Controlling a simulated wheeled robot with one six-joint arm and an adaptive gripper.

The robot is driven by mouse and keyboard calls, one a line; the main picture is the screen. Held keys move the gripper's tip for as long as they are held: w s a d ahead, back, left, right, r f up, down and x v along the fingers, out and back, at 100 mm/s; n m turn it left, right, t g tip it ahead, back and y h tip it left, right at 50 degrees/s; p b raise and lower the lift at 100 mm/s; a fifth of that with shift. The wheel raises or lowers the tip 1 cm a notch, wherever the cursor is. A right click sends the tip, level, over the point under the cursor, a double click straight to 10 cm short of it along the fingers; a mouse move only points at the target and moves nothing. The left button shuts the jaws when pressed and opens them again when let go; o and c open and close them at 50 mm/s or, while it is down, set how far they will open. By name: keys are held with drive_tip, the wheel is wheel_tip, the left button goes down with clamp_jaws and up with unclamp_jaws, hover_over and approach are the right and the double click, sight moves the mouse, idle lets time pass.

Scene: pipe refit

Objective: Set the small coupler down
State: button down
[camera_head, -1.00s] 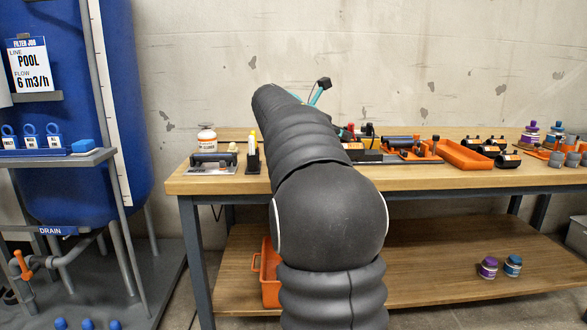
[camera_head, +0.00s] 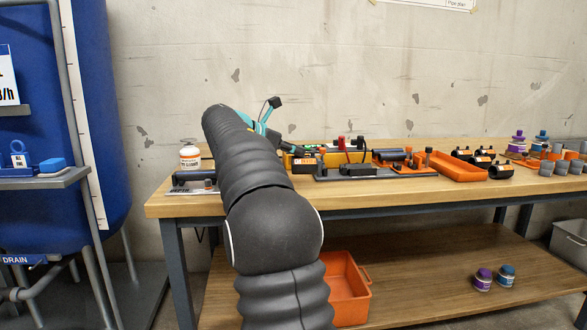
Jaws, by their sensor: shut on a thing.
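My arm in its black sleeve rises through the middle of the head view and covers part of the bench. Beyond its far end a teal wrist part shows. My gripper (camera_head: 280,145) is a small dark shape there, low over the back of the bench; its fingers are too small to make out. Right beside it is a black piece with an orange label, which looks like the small coupler (camera_head: 304,163), shut in the jaws. I cannot tell whether it touches the bench top.
The wooden bench (camera_head: 420,190) holds a white jar (camera_head: 190,157) at left, a yellow item (camera_head: 335,158), a grey tray with tools and an orange tray (camera_head: 457,167). Black couplers (camera_head: 480,157) and grey fittings stand right. An orange bin (camera_head: 347,290) is on the lower shelf.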

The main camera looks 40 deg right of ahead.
sight(294, 166)
drive_tip(key=shift+w+a+f, duration=0.1)
drive_tip(key=shift+w, duration=0.05)
drive_tip(key=shift+f+b, duration=0.75)
drive_tip(key=shift+f, duration=1.25)
drive_tip(key=shift+f, duration=0.15)
drive_tip(key=c, duration=1.3)
unclamp_jaws()
drive_tip(key=shift+o, duration=0.2)
drive_tip(key=shift+a+r, duration=0.2)
drive_tip(key=shift+r, duration=0.1)
drive_tip(key=p+v, duration=0.2)
drive_tip(key=v, duration=0.9)
drive_tip(key=shift+a, duration=0.25)
